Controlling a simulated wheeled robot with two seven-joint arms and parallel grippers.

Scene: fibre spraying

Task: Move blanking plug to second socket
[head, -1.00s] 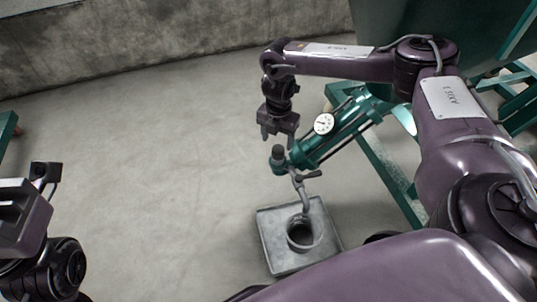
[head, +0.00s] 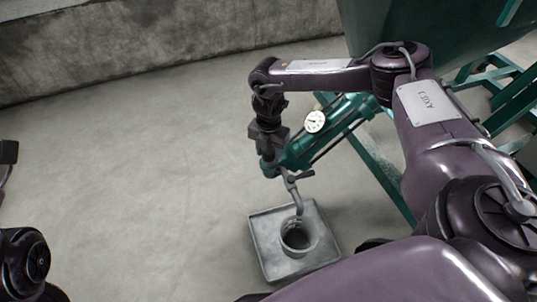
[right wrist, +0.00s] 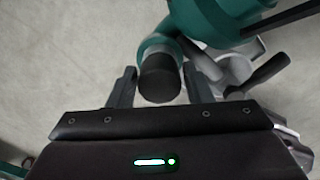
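The blanking plug (right wrist: 160,78), a dark round cap, sits at the end of a green fitting (right wrist: 158,48) on the pump body. My right gripper (right wrist: 159,70) is open, with one finger on each side of the plug and gaps visible. In the head view my right gripper (head: 267,153) is at the lower left end of the green pump cylinder (head: 305,150) and hides the plug. I cannot make out which opening is the second socket. Only a sliver of my left arm shows at the left edge, and its gripper state is unclear.
A white dial gauge (head: 315,121) sits on the cylinder. A grey bent pipe with a lever handle (head: 299,176) hangs below it over a grey tray (head: 270,262) holding a round cup (head: 298,238). A green frame (head: 385,178) stands right. The floor at left is clear.

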